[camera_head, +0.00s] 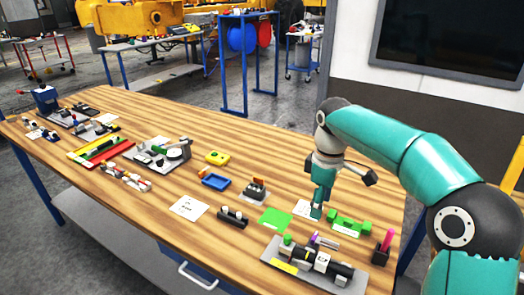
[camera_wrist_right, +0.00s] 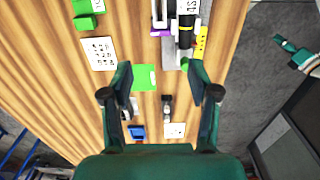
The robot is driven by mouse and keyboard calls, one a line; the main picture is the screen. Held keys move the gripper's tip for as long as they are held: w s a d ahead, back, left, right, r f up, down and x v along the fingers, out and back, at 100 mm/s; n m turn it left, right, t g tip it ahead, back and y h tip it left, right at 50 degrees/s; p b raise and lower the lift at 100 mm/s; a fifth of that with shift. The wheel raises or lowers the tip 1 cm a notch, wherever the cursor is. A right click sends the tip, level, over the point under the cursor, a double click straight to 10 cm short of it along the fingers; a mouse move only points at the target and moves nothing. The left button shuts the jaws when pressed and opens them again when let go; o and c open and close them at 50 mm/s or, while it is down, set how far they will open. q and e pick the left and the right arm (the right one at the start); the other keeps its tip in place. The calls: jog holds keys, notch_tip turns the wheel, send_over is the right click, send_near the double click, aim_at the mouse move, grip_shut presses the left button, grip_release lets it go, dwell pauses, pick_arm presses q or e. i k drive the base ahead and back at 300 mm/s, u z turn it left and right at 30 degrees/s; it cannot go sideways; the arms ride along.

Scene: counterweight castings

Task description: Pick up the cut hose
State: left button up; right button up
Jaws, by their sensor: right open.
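A short black tube-like piece with paler ends (camera_head: 232,215) lies on the wood table, left of a green card; it is probably the cut hose, though its small size leaves this unsure. In the right wrist view a dark piece (camera_wrist_right: 167,107) shows between and beyond my fingers, likely the same one. My right gripper (camera_head: 317,212) is open and empty above the table near a white card (camera_head: 303,208); its spread fingers show in the right wrist view (camera_wrist_right: 160,82). A teal arm end (camera_wrist_right: 283,46) at that view's right looks like my left gripper; its jaws are unclear.
A grey plate with a black cylinder assembly (camera_head: 312,262) lies at the near right. The green card (camera_head: 275,220), green block (camera_head: 348,221), blue tray (camera_head: 215,181) and yellow piece (camera_head: 217,158) are close by. Bare wood separates many items.

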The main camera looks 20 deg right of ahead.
aim_at(322, 262)
jog(key=k, duration=1)
